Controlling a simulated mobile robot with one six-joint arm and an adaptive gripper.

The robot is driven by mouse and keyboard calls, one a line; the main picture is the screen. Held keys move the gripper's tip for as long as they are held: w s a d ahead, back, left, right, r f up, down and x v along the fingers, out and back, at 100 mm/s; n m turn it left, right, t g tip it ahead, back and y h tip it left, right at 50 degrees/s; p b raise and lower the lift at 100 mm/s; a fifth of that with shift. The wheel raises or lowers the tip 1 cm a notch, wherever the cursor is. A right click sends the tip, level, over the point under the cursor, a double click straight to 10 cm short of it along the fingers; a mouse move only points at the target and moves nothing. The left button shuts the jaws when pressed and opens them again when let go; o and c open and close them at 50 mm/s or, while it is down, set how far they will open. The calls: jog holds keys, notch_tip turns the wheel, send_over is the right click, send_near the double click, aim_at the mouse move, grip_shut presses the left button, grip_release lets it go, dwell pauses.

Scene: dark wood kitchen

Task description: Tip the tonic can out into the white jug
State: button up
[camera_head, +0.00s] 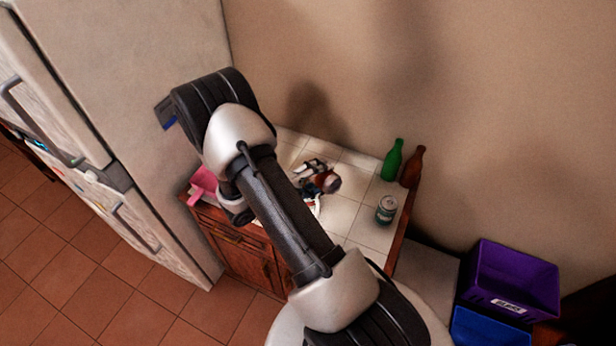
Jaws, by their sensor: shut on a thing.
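My gripper (318,178) is over the tiled counter, partly behind my own arm. It is shut on a small dark red can (326,181), which lies tilted on its side with a pale end toward the right. Its label cannot be read, so I cannot tell whether it is the tonic can. A white piece (316,207) shows just below the held can, beside my arm. It may be the white jug, but most of it is hidden. Whether anything runs out of the can cannot be seen.
A green-grey can (386,210) stands upright at the counter's right. Behind it stand a green bottle (392,162) and a brown bottle (411,168). A pink object (203,184) is at the left edge. The fridge (110,130) is left; purple (512,282) and blue (488,328) crates are lower right.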

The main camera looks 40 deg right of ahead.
jog(key=shift+w+r+n+p, duration=0.1)
jog(key=shift+r+n+p, duration=0.1)
jog(key=shift+n+p, duration=0.15)
jog(key=shift+w+f+n+g, duration=0.2)
jog(key=shift+f+n+g, duration=0.2)
jog(key=shift+n, duration=0.05)
dwell(0.6)
jog(key=shift+w+r+n+p, duration=0.1)
jog(key=shift+w+n+p, duration=0.05)
jog(key=shift+n+p, duration=0.25)
jog(key=shift+w+r+n+g+p, duration=0.2)
jog(key=shift+w+n+g+p, duration=0.1)
jog(key=shift+n, duration=0.2)
jog(key=shift+w+d+r+n+g+h, duration=0.15)
jog(key=shift+w+n+g, duration=0.1)
jog(key=shift+n, duration=0.3)
jog(key=shift+w+a+r+n+g+h, duration=0.15)
jog(key=shift+w+n+g, duration=0.1)
jog(key=shift+n, duration=0.3)
jog(key=shift+s+d, duration=0.1)
jog(key=shift+s, duration=0.05)
dwell(0.7)
